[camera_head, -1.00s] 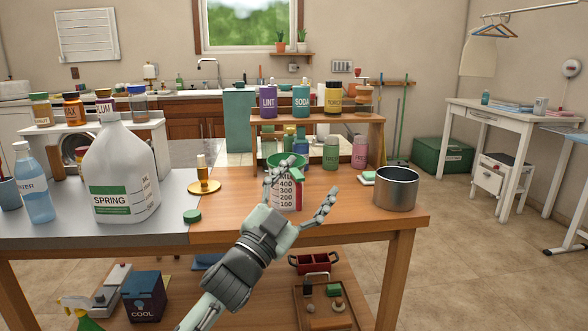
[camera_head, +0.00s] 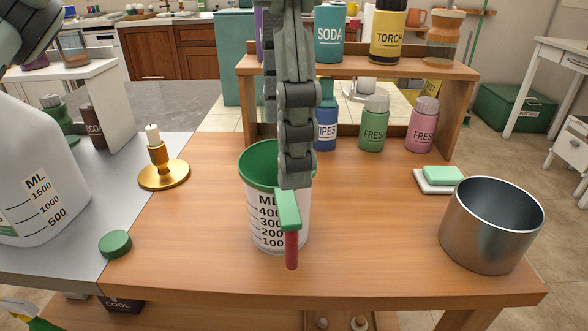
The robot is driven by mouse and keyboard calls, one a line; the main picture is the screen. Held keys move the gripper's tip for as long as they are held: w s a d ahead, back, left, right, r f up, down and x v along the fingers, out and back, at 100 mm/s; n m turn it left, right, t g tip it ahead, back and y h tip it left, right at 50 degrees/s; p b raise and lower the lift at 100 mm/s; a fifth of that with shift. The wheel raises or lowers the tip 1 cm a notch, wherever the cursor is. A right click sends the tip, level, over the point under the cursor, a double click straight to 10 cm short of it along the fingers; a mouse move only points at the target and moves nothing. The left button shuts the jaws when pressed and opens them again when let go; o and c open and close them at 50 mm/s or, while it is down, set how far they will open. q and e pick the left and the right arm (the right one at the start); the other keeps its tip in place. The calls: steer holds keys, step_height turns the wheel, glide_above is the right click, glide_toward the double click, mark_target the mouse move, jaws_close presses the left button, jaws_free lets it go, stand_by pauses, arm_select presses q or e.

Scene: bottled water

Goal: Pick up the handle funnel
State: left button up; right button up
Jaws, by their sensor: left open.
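The green handle funnel (camera_head: 259,165) sits in the mouth of a white measuring beaker (camera_head: 262,222) with dark markings. Its green handle (camera_head: 288,207) points toward me and has a red end hanging down in front of the beaker. My left gripper (camera_head: 294,178) reaches down from the top of the view, with a grey jointed finger in front of the funnel's right side, its tip just above the handle. The gripper is open; whether the finger touches the funnel cannot be told. A darker part of the gripper shows behind. My right gripper is not in view.
A steel pot (camera_head: 491,226) stands at the right. A brass candle holder (camera_head: 163,172), a green cap (camera_head: 115,244) and a large white jug (camera_head: 38,190) are at the left. A wooden shelf (camera_head: 462,90) with bottles stands behind. The wood between beaker and pot is clear.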

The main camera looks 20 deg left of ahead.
mark_target(286, 204)
arm_select(q)
steer(key=shift+w+a+f, duration=0.1)
steer(key=shift+a+f, duration=0.1)
steer(key=shift+f, duration=0.2)
steer(key=f, duration=0.5)
steer(key=shift+w+f, duration=0.2)
steer(key=shift+w, duration=0.15)
steer(key=shift+f, duration=0.35)
steer(key=shift+w+f, duration=0.1)
steer(key=shift+f, duration=0.1)
steer(key=shift+d, duration=0.1)
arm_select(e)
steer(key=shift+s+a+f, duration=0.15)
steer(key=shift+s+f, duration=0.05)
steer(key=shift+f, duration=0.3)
arm_select(q)
steer(key=shift+f+b, duration=0.25)
steer(key=shift+b, duration=0.1)
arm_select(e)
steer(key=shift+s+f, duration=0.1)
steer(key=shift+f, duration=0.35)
arm_select(q)
steer(key=c, duration=1.3)
